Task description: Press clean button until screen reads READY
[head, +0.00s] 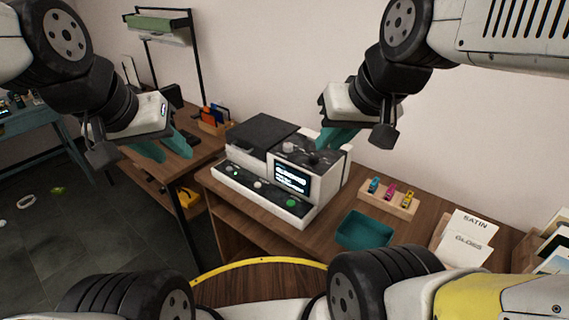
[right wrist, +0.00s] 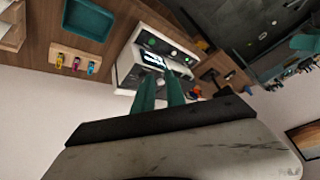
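A white and dark machine (head: 318,190) stands on the wooden table. Its lit screen (head: 291,178) shows text too small to read. Its front ledge carries a small green-lit spot (head: 235,173), a pale knob (head: 258,184) and a larger green button (head: 291,203); I cannot read which is clean. My right gripper (head: 332,148) is above and behind the machine's right side, touching no button. In the right wrist view its teal fingers (right wrist: 160,88) are slightly apart and empty, with the screen (right wrist: 152,60) beyond. My left gripper (head: 168,147) is open and empty, left of the machine.
A teal tray (head: 365,230) and a wooden block with three small coloured items (head: 389,196) lie right of the machine. Cards reading SATIN and GLOSS (head: 465,238) stand farther right. A side table (head: 182,166) with a rack is at left.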

